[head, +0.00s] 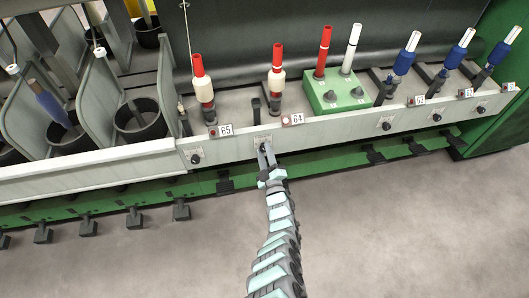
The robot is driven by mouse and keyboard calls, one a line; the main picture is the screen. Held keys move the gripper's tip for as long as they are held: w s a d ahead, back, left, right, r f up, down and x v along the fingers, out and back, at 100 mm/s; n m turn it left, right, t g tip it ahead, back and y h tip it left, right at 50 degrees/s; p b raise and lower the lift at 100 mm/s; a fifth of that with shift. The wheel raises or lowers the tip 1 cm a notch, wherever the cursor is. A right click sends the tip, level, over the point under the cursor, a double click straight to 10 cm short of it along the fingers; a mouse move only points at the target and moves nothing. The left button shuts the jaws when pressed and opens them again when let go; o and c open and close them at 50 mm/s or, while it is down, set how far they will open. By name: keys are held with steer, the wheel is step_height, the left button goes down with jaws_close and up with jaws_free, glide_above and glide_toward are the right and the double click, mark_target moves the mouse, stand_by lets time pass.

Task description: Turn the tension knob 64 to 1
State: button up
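The label 64 (297,118) is on the pale front rail, with a small round button at its left. A small dark knob (263,139) on a light plate sits on the rail, below and left of that label. My gripper (266,149) reaches up to this knob from the front. Its two fingers are a little apart at the tips, right at the knob's lower side and partly covering it. I cannot tell whether they touch or clasp it. The knob's pointer position and scale marks are too small to read.
Another knob (195,158) is on the rail left, near the label 65 (226,131). A further knob (386,126) is to the right. Red bobbins (278,58) and a green box (337,95) stand behind the rail. The floor in front is clear.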

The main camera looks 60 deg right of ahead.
steer(key=o, duration=0.4)
steer(key=p+v, duration=0.4)
steer(key=v, duration=0.7)
steer(key=shift+d+p, duration=0.1)
steer(key=shift+p, duration=0.25)
